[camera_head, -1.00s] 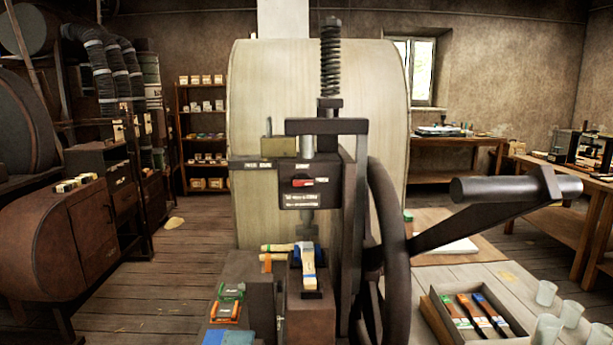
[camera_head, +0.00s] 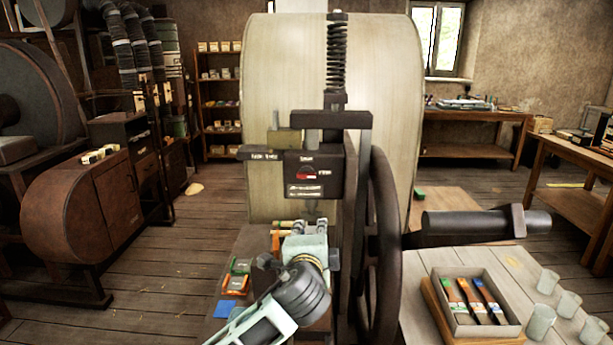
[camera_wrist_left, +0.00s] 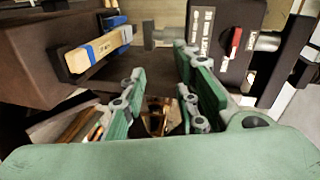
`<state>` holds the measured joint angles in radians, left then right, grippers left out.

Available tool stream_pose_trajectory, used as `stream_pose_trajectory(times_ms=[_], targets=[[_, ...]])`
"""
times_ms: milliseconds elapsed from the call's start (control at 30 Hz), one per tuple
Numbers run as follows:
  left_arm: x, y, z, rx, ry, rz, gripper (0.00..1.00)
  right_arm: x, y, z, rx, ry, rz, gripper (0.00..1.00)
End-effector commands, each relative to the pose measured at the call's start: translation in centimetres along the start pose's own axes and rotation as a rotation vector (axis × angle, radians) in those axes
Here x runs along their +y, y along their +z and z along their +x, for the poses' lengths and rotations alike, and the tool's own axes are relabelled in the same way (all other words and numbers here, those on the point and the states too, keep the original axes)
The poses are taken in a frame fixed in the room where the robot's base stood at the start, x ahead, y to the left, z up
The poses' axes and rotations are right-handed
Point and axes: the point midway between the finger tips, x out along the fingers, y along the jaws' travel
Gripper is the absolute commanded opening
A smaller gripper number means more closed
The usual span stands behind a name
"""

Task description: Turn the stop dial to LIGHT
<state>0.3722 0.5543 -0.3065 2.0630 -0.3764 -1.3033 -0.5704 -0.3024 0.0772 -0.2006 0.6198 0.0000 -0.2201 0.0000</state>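The stop dial (camera_head: 307,173) has a red grip and sits on the dark front plate of the press (camera_head: 318,189). Small labels surround it, too small to read surely. In the left wrist view the red dial grip (camera_wrist_left: 235,42) shows at the upper right, beyond my right-hand finger. My left gripper (camera_head: 303,229) is below the dial, in front of the press bed. In the left wrist view its green fingers (camera_wrist_left: 158,72) stand apart with nothing between them, and it is clear of the dial. My right gripper is in no view.
The black handwheel (camera_head: 383,250) and its thick handle (camera_head: 480,222) stand just right of the dial. A box of brushes (camera_head: 436,283) and several cups are on the right table. Open floor lies left.

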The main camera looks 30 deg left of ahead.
Motion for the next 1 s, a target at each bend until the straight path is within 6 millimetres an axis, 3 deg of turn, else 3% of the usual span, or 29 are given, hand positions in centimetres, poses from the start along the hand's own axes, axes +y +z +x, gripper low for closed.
stream_pose_trajectory(times_ms=[33, 100, 233, 367, 733, 1000], targets=[[-3.4, 0.1, 0.2, -0.009, -0.064, 0.032, 0.28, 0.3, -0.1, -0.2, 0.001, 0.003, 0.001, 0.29], [-6.6, 0.2, 0.2, -0.022, -0.127, 0.070, 0.28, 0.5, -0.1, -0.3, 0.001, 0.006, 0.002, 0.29], [-9.6, 0.4, 0.1, -0.038, -0.188, 0.107, 0.28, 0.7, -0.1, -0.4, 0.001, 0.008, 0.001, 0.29], [-10.5, 0.5, 1.0, -0.044, -0.199, 0.116, 0.28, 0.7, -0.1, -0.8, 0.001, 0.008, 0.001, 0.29], [-11.5, 0.7, 6.1, -0.043, -0.196, 0.113, 0.28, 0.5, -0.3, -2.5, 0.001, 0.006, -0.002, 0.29], [-11.6, 0.6, 7.6, -0.040, -0.197, 0.112, 0.28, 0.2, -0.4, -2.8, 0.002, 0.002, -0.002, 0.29]])
